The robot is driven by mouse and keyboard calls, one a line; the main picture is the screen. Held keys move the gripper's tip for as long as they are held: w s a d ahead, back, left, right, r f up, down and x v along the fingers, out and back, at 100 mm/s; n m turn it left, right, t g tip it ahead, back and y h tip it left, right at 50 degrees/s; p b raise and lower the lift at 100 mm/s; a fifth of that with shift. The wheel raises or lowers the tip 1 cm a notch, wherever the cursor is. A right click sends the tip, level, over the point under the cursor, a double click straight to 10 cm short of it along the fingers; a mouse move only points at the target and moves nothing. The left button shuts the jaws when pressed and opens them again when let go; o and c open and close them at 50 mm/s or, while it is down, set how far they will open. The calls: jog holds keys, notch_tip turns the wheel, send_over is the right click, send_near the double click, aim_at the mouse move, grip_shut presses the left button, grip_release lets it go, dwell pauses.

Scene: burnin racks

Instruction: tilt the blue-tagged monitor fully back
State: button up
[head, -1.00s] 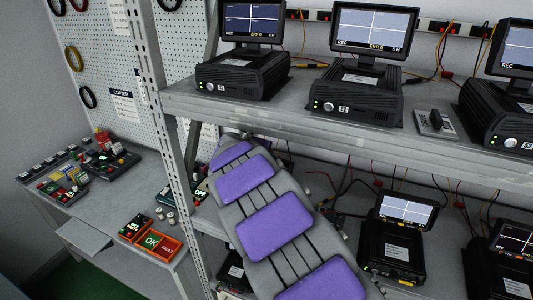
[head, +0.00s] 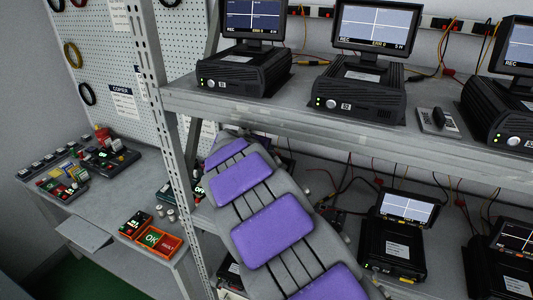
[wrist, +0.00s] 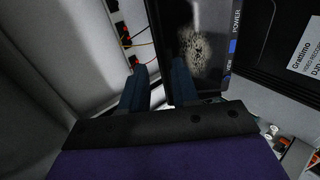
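No blue tag can be made out in the head view. My gripper (wrist: 158,85) is open, with its two blue-grey fingers apart. The panel's left edge shows between the fingers, and the right finger overlaps the panel. I cannot tell whether it touches. In the head view my arm reaches in below the upper shelf, and the gripper is hidden.
The upper shelf (head: 300,122) holds three recorders with lit monitors, such as the middle monitor (head: 374,25). Two more monitors, one lit (head: 407,207) and one darker (head: 515,240), stand below at right. A steel post (head: 168,130) rises left of my arm. Cables hang behind.

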jog(key=v, duration=1.5)
jog(key=shift+s+a+r+p, duration=0.15)
jog(key=shift+s+a+p, duration=0.1)
jog(key=shift+a+p, duration=0.1)
jog(key=shift+d, duration=0.1)
